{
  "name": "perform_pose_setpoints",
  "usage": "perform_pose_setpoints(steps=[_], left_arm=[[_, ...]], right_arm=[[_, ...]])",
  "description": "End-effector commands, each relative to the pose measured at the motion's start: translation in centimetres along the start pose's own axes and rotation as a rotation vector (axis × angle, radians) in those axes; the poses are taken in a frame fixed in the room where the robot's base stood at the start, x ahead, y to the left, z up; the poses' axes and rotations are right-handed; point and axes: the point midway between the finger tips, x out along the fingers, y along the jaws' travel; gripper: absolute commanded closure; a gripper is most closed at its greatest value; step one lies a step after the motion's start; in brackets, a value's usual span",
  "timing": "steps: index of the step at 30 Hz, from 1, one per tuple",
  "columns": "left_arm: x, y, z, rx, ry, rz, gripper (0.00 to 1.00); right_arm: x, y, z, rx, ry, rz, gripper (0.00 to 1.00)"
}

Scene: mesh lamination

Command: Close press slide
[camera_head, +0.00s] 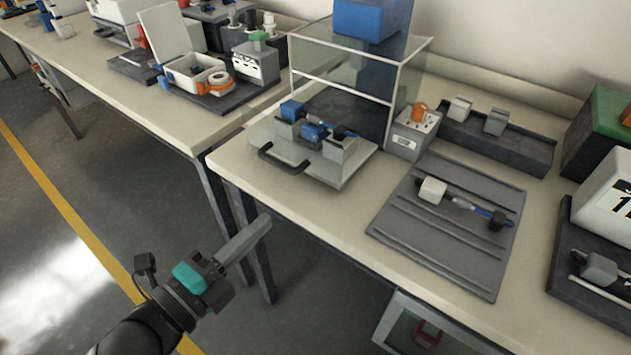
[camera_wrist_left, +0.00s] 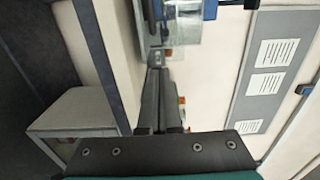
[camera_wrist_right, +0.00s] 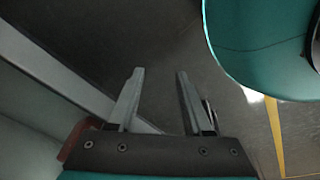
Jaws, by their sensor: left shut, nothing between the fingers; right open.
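The press slide (camera_head: 345,179) is a light grey plate pulled out in front of the press, with a black handle (camera_head: 281,160) on its front edge. Blue and grey parts (camera_head: 313,130) sit in a fixture on it. The press (camera_head: 381,83) is a glass-walled frame with a blue block on top. My left gripper (camera_head: 258,232) is shut and empty, in front of the bench edge and below the slide, apart from the handle. It also shows shut in the left wrist view (camera_wrist_left: 154,78). My right gripper (camera_wrist_right: 160,75) is open and empty in the right wrist view, above the floor; the head view does not show it.
A grey mat (camera_head: 445,245) with a cable part lies right of the slide. A control box (camera_head: 411,135) with an orange button stands beside the press. Another bench (camera_head: 150,95) with equipment is at left. Open floor lies before the benches.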

Motion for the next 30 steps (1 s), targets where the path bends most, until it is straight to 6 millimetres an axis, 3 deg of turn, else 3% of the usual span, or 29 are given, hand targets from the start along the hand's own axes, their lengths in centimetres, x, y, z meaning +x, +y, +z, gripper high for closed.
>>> perform_pose_setpoints(steps=[8, 30], left_arm=[[1.8, -0.2, 0.0, 0.005, 0.002, -0.007, 1.00], [10.8, -0.1, -0.1, 0.001, 0.002, -0.006, 1.00]], right_arm=[[-0.3, -0.3, -0.7, 0.001, 0.003, -0.003, 0.50], [-3.1, -1.6, -3.9, 0.009, 0.011, -0.023, 0.50]])
